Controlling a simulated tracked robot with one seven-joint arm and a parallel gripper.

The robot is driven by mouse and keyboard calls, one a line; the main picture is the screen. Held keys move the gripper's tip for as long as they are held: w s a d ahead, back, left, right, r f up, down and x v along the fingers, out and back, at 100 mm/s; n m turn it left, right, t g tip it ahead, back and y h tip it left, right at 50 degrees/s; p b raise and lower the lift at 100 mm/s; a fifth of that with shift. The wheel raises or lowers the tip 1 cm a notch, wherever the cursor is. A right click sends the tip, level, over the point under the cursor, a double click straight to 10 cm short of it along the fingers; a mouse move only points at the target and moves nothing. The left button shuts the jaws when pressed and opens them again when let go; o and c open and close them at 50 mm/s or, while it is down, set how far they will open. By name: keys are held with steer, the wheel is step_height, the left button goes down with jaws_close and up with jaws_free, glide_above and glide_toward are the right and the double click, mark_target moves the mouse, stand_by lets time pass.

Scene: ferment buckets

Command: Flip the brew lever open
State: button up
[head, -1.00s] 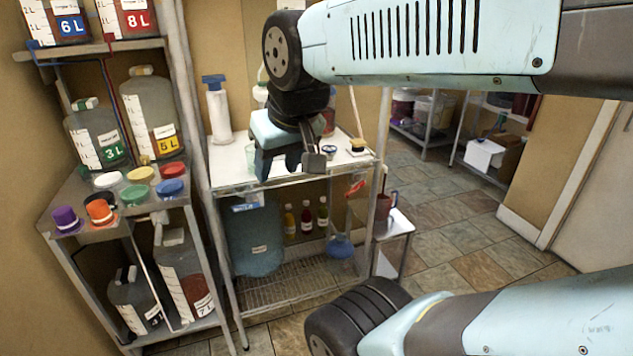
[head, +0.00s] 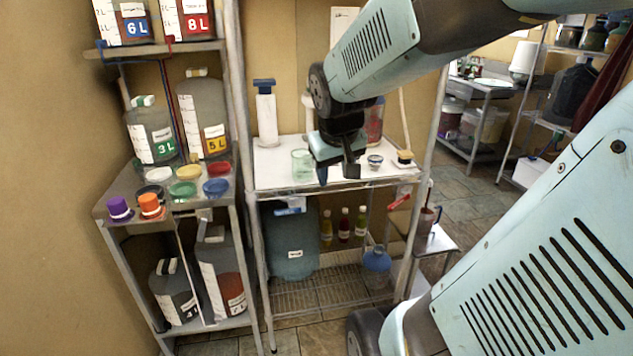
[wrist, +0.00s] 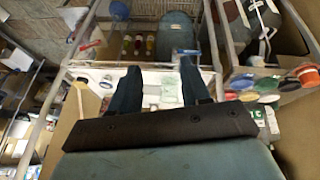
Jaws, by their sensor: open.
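My gripper (head: 337,173) is open and empty, pointing down over the front edge of the white-topped rack's upper shelf (head: 275,178). Its two dark fingers also show apart in the wrist view (wrist: 160,70). No part is clearly marked as the brew lever. A small red handle (head: 399,201) sits by the rack's right front post, below and right of my gripper. A blue handle-like piece (head: 290,209) is at the top front of the large blue-grey container (head: 291,245) on the lower shelf, below and left of my gripper. My gripper touches neither.
Left stands a shelf unit with numbered jugs (head: 152,135) and coloured caps (head: 184,189). A pump bottle (head: 266,112), a green glass (head: 302,164) and small bowls (head: 375,161) stand near my gripper. Bottles (head: 344,226) and a blue flask (head: 377,259) are below. A small side table (head: 436,242) stands right.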

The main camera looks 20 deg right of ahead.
steer(key=w+d+f+g, duration=0.1)
steer(key=w+d+f, duration=0.4)
steer(key=d+f, duration=0.25)
steer(key=m+t+h, duration=0.2)
steer(key=m+t, duration=1.1)
steer(key=t, duration=0.1)
glide_toward(394, 207)
steer(key=x, duration=1.2)
steer(key=shift+w, duration=0.25)
jaws_close()
